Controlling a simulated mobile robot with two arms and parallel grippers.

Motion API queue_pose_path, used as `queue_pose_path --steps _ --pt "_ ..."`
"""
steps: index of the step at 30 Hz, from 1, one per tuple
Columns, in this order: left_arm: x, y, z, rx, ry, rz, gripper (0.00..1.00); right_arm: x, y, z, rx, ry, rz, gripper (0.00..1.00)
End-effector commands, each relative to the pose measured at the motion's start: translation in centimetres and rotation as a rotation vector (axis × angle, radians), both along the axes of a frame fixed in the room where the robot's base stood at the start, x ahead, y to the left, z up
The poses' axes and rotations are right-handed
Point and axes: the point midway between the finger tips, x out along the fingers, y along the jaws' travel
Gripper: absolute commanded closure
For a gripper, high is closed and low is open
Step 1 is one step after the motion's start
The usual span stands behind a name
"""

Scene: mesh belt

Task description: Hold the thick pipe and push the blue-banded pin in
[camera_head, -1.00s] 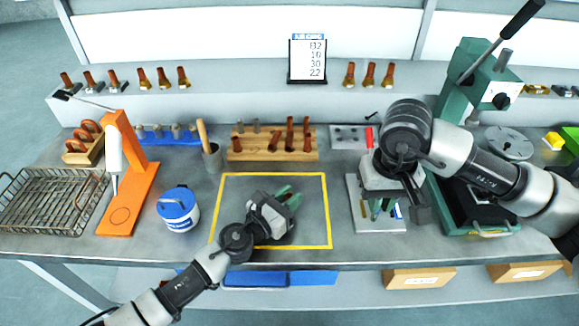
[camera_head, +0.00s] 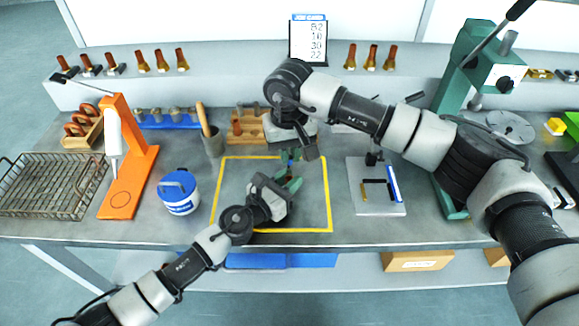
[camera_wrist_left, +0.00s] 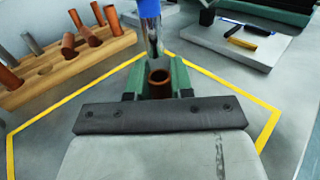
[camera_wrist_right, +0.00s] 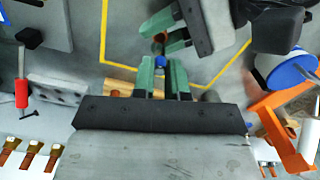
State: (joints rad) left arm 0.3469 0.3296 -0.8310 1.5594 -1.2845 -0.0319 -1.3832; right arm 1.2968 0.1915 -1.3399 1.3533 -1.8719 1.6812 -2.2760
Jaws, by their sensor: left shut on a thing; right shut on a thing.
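My left gripper (camera_head: 290,186) is shut on the thick copper pipe, above the yellow-outlined area. The pipe's round open mouth (camera_wrist_left: 159,77) faces up between the green fingers in the left wrist view. My right gripper (camera_head: 290,155) is shut on the blue-banded pin, just beyond and above the left gripper. The pin's blue band (camera_wrist_left: 149,8) and shiny silver lower part show in the left wrist view; its lower end is close to the pipe's mouth. I cannot tell whether it has entered. In the right wrist view the blue (camera_wrist_right: 160,62) shows between the fingers.
A wooden block (camera_wrist_left: 60,75) with copper and grey pieces stands behind, partly hidden by my right arm. A blue-lidded tub (camera_head: 178,192) and orange press (camera_head: 128,180) stand left.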

Motion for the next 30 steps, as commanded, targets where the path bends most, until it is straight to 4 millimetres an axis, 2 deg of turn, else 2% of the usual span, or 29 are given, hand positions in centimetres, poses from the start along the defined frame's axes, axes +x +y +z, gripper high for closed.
queue_pose_path --steps 5,11,22,23,27,30 --pt "0.0 0.0 0.0 0.000 0.000 0.000 1.00 0.0 0.0 -1.4 0.001 0.000 0.000 1.00" --pt "0.0 0.0 0.0 0.000 0.000 0.000 1.00 0.0 0.0 -4.1 0.001 0.000 0.000 1.00" --pt "0.0 0.0 0.0 0.000 0.000 0.000 1.00 0.0 0.0 -4.5 0.000 -0.002 0.000 1.00" --pt "0.0 0.0 0.0 0.000 0.000 0.000 1.00 0.0 0.0 -4.5 0.000 -0.002 0.000 0.84" --pt "0.0 0.0 0.0 0.000 0.000 0.000 1.00 0.0 0.0 -4.5 0.000 -0.002 0.000 0.62" --pt "0.0 0.0 0.0 0.000 0.000 0.000 1.00 0.0 0.0 -4.5 0.000 -0.002 0.000 0.61"
